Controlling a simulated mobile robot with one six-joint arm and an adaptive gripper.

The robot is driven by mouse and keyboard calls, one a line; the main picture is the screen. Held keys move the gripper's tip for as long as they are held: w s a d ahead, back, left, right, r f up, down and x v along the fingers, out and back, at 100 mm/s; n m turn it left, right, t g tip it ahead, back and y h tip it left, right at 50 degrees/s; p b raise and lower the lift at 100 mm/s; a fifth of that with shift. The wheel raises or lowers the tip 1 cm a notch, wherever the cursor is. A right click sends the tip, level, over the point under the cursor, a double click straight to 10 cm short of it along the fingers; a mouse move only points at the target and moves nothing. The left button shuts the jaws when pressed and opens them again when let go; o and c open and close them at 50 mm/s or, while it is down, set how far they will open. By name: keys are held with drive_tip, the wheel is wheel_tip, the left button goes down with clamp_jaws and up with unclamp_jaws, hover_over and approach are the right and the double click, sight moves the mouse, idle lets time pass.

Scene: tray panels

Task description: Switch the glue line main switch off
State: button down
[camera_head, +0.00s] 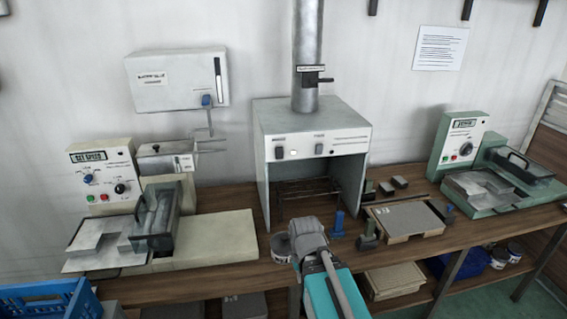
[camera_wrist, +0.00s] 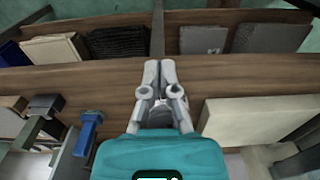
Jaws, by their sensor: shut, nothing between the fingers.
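Which switch is the glue line main switch I cannot tell, as the labels are too small to read surely. A white wall box (camera_head: 160,85) at the upper left carries a blue knob (camera_head: 206,100) and a dark vertical slot. A cream control panel (camera_head: 104,172) below has a blue knob (camera_head: 88,179), a black knob (camera_head: 120,188) and green and red buttons. A grey hood (camera_head: 335,119) in the middle has small switches (camera_head: 293,153) on its front. My gripper (camera_wrist: 160,68) is shut and empty above the bench, touching none of these; its fingertips are unclear in the head view.
A green panel machine (camera_head: 461,150) stands at the right. A blue clamp (camera_head: 338,223), a framed board (camera_head: 404,219) and a round tin (camera_head: 281,245) are near my arm on the wooden bench. A blue crate (camera_head: 45,305) is at lower left. A duct (camera_head: 306,55) rises from the hood.

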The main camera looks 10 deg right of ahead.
drive_tip(key=w+r+t+b, duration=0.1)
drive_tip(key=w+t+b, duration=0.1)
drive_tip(key=w+t, duration=0.2)
drive_tip(key=w+r+t+b, duration=0.1)
drive_tip(key=w+t+b, duration=0.1)
drive_tip(key=w+t, duration=0.2)
drive_tip(key=w+r+t+b, duration=0.1)
drive_tip(key=w+t, duration=0.3)
drive_tip(key=w, duration=0.4)
drive_tip(key=shift+w+a+r+b, duration=0.25)
drive_tip(key=shift+b, duration=0.25)
wheel_tip(320, 180, up, 14)
drive_tip(key=t+b, duration=0.5)
drive_tip(key=t, duration=0.7)
drive_tip(key=shift+s+t, duration=0.2)
drive_tip(key=shift+t, duration=0.1)
drive_tip(key=shift+w, duration=0.1)
